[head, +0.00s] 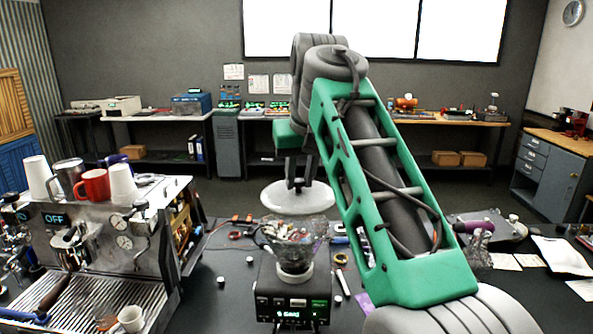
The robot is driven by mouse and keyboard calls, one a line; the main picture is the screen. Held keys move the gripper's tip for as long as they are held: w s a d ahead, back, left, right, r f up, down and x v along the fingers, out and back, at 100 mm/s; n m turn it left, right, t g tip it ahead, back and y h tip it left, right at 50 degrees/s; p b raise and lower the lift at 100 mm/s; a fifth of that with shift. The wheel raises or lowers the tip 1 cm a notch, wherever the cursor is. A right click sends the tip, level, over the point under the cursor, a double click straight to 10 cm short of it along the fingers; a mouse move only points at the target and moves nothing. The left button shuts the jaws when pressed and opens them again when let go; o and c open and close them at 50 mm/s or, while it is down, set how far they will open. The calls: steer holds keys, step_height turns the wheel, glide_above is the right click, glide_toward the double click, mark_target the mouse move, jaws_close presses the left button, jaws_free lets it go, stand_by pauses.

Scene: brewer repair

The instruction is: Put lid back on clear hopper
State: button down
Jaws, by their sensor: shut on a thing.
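The clear hopper (294,252) stands upright on the black grinder (293,292) in the middle of the counter. It is see-through, with clutter showing through it. The pale round lid (298,200) is held roughly level just above the hopper's rim in this view. I cannot tell whether lid and rim touch, or how well they line up in depth. My gripper (298,184) points down and is shut on the lid's middle. My green and grey arm hides part of the counter to the right, and the fingertips are small and hard to make out.
The espresso machine (105,235) stands at the left with cups on top, including a red mug (93,185). Tools and small parts lie around the grinder. A purple-handled tool (480,226) and papers (560,255) lie at the right. The counter between machine and grinder is mostly clear.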

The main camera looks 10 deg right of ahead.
mark_target(297, 197)
steer(key=shift+s+a+f, duration=0.1)
steer(key=shift+a+f, duration=0.2)
steer(key=shift+f, duration=0.15)
steer(key=f+b, duration=0.4)
steer(key=f, duration=0.1)
steer(key=shift+a+b, duration=0.2)
steer(key=shift+b, duration=0.1)
stand_by(0.4)
steer(key=shift+f, duration=0.2)
stand_by(0.8)
steer(key=c, duration=0.6)
jaws_free()
steer(key=shift+c, duration=0.2)
